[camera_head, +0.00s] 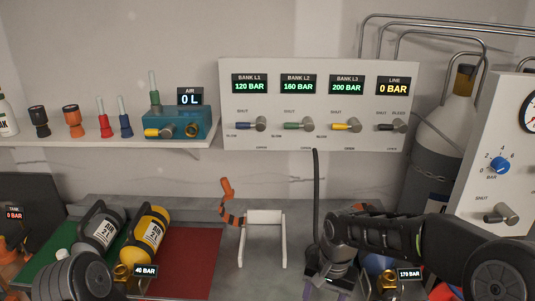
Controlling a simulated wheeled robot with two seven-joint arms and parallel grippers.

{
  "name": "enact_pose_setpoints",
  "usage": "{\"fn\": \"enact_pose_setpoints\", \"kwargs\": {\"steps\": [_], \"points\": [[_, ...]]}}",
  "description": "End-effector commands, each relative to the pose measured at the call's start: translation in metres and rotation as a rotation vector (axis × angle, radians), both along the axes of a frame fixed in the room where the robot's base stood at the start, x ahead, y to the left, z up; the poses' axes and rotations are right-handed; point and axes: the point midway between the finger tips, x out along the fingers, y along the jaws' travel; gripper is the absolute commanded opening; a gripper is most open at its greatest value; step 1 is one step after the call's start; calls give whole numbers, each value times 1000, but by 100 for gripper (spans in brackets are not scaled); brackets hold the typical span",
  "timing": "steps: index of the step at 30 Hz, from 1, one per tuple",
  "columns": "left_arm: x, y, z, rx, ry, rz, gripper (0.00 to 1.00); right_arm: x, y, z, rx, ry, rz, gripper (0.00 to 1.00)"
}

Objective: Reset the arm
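My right arm (400,237) reaches in from the right, over the bench. Its gripper (325,288) points down at the bottom edge, with purple finger parts partly visible. The fingertips are cut off, so I cannot tell whether it is open or shut. My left arm (75,277) shows only as dark rounded links at the lower left. Its gripper is out of the picture.
Grey (98,231) and yellow (146,238) cylinders lie on the left on a green and red mat (195,258). A white stand (264,217) and an orange-black hose (229,203) are mid-bench. A valve panel (320,68) hangs behind. A hose (317,190) hangs near my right gripper.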

Motion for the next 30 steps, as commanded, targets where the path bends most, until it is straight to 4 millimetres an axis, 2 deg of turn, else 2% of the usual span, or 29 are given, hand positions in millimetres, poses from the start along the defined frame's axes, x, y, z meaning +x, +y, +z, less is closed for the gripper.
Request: {"fn": "enact_pose_setpoints", "kwargs": {"steps": [1,5,8,11,12,15,18,21,24,30], "points": [[0,0,0,0,0,0,0,-5,3,-18,14,9,16,59],[0,0,0,0,0,0,0,-19,14,-65,66,11,71,59],[0,0,0,0,0,0,0,-39,24,-109,119,7,116,59],[0,0,0,0,0,0,0,-76,36,-164,184,-2,161,59],[0,0,0,0,0,0,0,-96,42,-187,211,-9,178,59],[0,0,0,0,0,0,0,-148,52,-230,263,-42,205,59],[0,0,0,0,0,0,0,-189,57,-251,279,-77,219,59],[0,0,0,0,0,0,0,-214,58,-260,279,-101,231,59],[0,0,0,0,0,0,0,-225,58,-263,275,-116,237,59],[0,0,0,0,0,0,0,-226,58,-263,273,-122,239,59]]}}
